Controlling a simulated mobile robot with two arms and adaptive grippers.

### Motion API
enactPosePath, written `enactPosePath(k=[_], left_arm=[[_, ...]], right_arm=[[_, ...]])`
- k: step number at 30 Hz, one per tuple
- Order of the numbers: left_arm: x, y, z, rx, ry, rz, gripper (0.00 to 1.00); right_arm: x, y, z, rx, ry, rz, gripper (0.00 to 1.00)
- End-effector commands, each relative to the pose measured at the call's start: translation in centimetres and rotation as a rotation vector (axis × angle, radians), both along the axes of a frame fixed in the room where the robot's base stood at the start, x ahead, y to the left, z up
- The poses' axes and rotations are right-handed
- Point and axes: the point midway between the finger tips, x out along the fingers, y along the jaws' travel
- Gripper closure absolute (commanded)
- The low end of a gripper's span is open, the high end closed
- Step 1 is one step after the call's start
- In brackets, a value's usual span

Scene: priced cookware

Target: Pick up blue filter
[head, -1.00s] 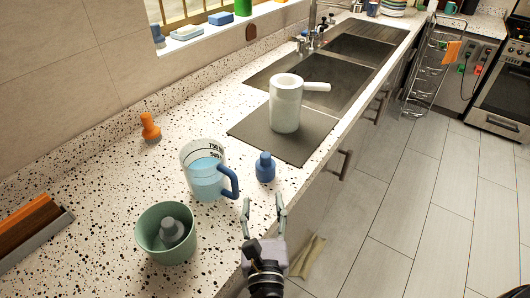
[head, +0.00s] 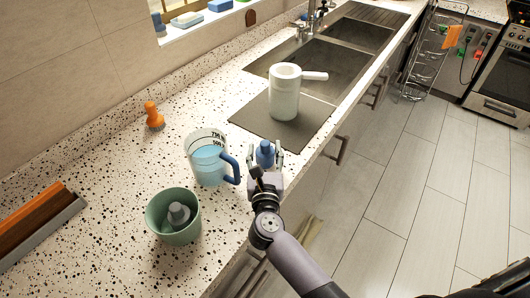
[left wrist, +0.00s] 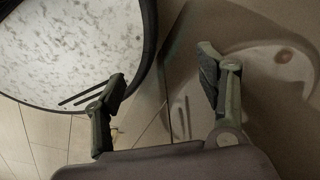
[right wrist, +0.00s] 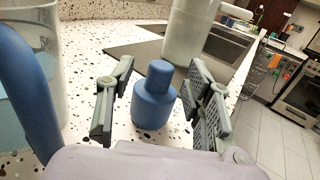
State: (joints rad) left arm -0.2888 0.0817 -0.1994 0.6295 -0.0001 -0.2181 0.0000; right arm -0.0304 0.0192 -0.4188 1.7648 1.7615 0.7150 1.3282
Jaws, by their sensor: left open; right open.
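The blue filter (head: 265,153) is a small bottle-shaped piece with a narrower top, standing upright on the speckled counter. My right gripper (head: 266,158) is open around it in the head view. In the right wrist view the blue filter (right wrist: 153,98) stands between the two open fingers of my right gripper (right wrist: 160,108), with a gap on each side. My left gripper (left wrist: 160,95) is open and empty in the left wrist view, and it is out of the head view.
A measuring jug (head: 208,160) with blue liquid stands close left of the filter. A green pot (head: 173,218) holds a grey piece (head: 178,215). A white handled pot (head: 285,95) stands on a dark mat (head: 255,122). An orange piece (head: 153,116) is farther left.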

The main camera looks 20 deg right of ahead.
Motion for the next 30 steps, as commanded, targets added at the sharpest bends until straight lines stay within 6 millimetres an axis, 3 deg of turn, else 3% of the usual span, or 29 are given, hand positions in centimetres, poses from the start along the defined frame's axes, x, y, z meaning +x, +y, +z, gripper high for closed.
enactPosePath(k=[6,15,30], left_arm=[[-1.4,0.1,1.1,0.001,0.02,0.001,0.34],[-1.8,0.0,1.0,0.002,0.027,0.001,0.34],[-1.5,-0.1,1.0,0.0,0.024,0.0,0.34]], right_arm=[[2.9,-1.0,0.1,-0.002,0.0,0.0,0.53],[3.3,-1.2,0.0,-0.001,0.0,0.0,0.53],[3.3,-1.1,0.0,-0.001,0.0,0.0,0.86]])
